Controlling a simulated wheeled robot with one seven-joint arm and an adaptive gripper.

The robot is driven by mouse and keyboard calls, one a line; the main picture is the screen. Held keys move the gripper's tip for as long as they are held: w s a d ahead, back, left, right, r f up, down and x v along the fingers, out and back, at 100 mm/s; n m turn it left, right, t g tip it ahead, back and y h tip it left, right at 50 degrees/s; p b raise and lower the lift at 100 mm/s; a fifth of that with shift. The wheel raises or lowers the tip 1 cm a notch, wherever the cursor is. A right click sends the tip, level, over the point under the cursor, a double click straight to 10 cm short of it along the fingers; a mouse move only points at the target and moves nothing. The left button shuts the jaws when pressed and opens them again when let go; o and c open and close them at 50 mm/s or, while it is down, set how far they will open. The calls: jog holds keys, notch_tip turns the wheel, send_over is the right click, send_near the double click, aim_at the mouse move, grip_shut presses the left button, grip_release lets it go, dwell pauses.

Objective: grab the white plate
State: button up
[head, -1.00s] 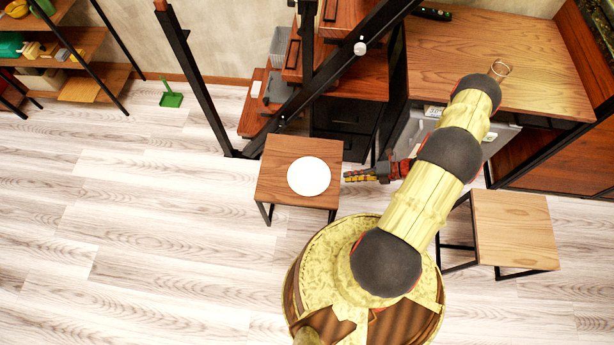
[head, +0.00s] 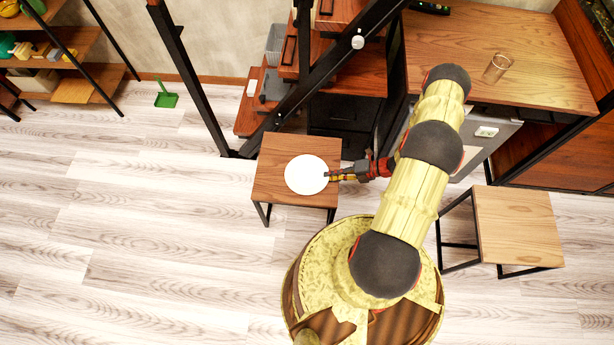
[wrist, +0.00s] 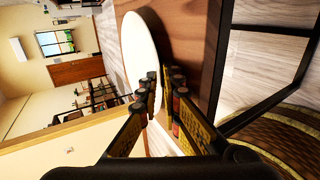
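The white plate (head: 306,174) lies on a small wooden stool (head: 270,190) in the head view. My gripper (head: 329,176) is at the plate's right edge, with a fingertip overlapping the rim. In the wrist view the plate (wrist: 143,55) stretches away from my gripper (wrist: 164,92), beside the brown stool top (wrist: 195,40). The fingers are apart, one on each side of the plate's near edge. The fingertips partly hide that edge, and I cannot tell whether they touch it.
A black-framed stair (head: 345,75) rises behind the stool. Another stool (head: 515,228) stands at the right. The floor (head: 140,220) on the left is clear, apart from a green dustpan (head: 166,99).

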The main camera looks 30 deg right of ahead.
grip_shut()
dwell(0.3)
jog(key=shift+r, duration=0.2)
